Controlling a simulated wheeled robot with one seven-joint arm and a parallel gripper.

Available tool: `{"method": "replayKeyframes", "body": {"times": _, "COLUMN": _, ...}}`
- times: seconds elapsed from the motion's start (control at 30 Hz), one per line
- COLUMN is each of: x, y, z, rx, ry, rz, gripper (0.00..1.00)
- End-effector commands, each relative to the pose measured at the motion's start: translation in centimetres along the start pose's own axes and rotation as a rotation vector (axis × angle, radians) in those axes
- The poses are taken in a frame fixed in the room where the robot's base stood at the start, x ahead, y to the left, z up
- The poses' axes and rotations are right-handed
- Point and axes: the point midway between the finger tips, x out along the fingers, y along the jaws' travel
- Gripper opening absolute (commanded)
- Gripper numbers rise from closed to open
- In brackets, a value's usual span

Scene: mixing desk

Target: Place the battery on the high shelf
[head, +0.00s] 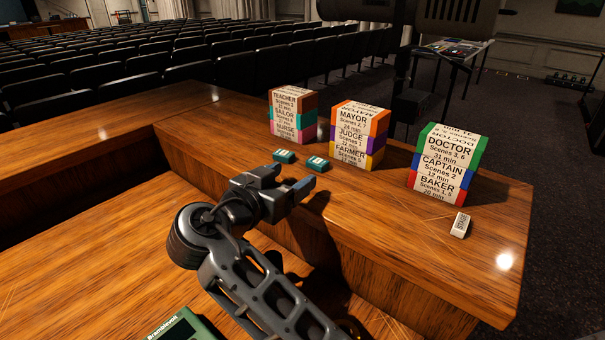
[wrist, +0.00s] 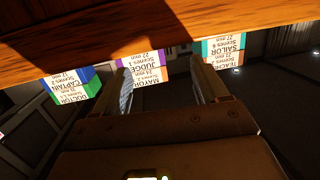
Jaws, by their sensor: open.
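My gripper (head: 292,178) is open in the head view, its two fingers apart with nothing seen between them. It also shows open in the wrist view (wrist: 167,82). It hangs by the near edge of the raised wooden shelf (head: 400,245). A small whitish block (head: 460,225) lies at the shelf's right part. I cannot tell which of these, if any, is the battery.
Three stacks of labelled colored blocks stand on the shelf: left (head: 293,116), middle (head: 360,134), right (head: 446,163). A green device (head: 183,326) sits on the lower desk (head: 90,285), partly cut off.

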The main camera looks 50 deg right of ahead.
Motion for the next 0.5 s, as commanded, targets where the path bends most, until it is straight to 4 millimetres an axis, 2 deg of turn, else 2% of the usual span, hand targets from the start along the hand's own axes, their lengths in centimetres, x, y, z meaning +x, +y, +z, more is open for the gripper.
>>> {"method": "replayKeyframes", "body": {"times": 0.1, "x": -2.0, "y": 0.0, "z": 0.1, "rx": 0.001, "ry": 0.0, "rz": -0.002, "gripper": 0.73}}
{"method": "replayKeyframes", "body": {"times": 0.23, "x": -3.3, "y": 0.0, "z": 0.1, "rx": 0.001, "ry": 0.0, "rz": -0.001, "gripper": 0.73}}
{"method": "replayKeyframes", "body": {"times": 0.3, "x": -3.6, "y": 0.0, "z": -0.1, "rx": 0.001, "ry": -0.001, "rz": 0.001, "gripper": 0.77}}
{"method": "replayKeyframes", "body": {"times": 0.4, "x": -3.1, "y": -0.1, "z": -0.9, "rx": 0.006, "ry": -0.021, "rz": 0.023, "gripper": 0.77}}
{"method": "replayKeyframes", "body": {"times": 0.5, "x": -1.3, "y": -0.3, "z": -2.9, "rx": 0.014, "ry": -0.081, "rz": 0.073, "gripper": 0.77}}
